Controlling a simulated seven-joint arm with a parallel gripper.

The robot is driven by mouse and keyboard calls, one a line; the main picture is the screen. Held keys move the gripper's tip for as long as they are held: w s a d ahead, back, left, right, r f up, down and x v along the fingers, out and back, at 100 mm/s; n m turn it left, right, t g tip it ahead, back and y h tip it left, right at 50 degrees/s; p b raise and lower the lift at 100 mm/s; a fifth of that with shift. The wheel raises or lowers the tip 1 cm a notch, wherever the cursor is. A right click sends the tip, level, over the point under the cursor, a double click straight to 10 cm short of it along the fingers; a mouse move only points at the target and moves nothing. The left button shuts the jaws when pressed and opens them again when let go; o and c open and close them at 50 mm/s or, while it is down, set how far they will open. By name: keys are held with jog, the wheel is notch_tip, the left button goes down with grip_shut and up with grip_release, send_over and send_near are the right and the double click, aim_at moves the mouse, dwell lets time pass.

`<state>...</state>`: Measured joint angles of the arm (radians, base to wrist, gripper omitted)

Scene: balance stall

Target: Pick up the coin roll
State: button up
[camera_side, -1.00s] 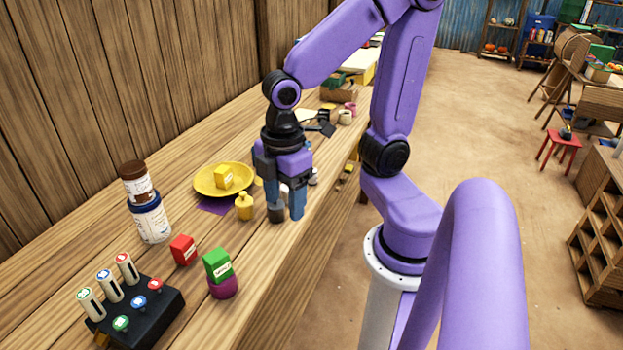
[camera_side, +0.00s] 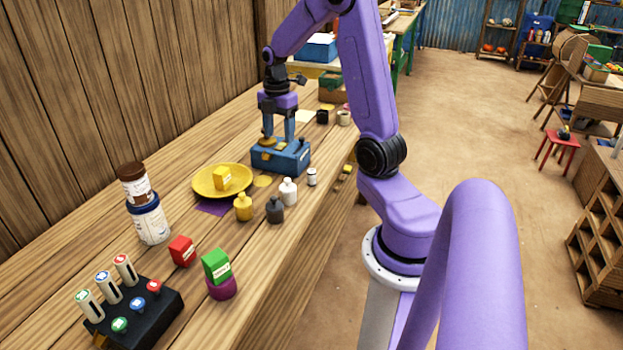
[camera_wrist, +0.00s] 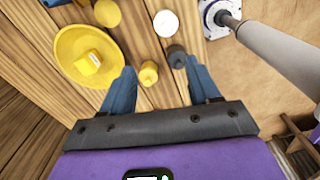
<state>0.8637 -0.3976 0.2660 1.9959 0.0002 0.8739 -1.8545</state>
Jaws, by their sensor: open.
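No thing is clearly marked as the coin roll, and I cannot tell for sure which one it is. A small white cylinder with a dark top (camera_side: 311,176) stands upright on the bench, right of the blue box (camera_side: 292,158). My gripper (camera_side: 279,134) is open and points down over the blue box, which has brass-coloured parts on top. Nothing shows held between its fingers. In the wrist view my gripper (camera_wrist: 163,88) has its fingers spread, with a yellow bottle (camera_wrist: 148,73) and a dark bottle (camera_wrist: 177,57) seen between them.
A yellow dish (camera_side: 205,188) holds a yellow block (camera_side: 221,178). A white bottle (camera_side: 288,192) stands near the dark bottle (camera_side: 274,210) and yellow bottle (camera_side: 243,207). Red (camera_side: 182,251) and green blocks (camera_side: 217,265), stacked jars (camera_side: 149,220) and a black rack (camera_side: 150,315) stand nearer.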

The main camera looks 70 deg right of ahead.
jog(key=s+d+f, duration=0.2)
jog(key=s+d, duration=0.2)
jog(key=d, duration=0.7)
send_over(311, 171)
jog(key=shift+n, duration=0.4)
jog(key=f, duration=1.1)
jog(key=shift+w+f, duration=0.2)
jog(key=shift+f, duration=0.2)
jog(key=shift+s+d+f, duration=0.1)
jog(key=shift+s+f, duration=0.05)
jog(key=shift+f, duration=1.2)
jog(key=shift+s+f, duration=0.1)
jog(key=shift+f, duration=1.25)
jog(key=shift+c, duration=0.2)
grip_shut()
jog(key=shift+r, duration=0.2)
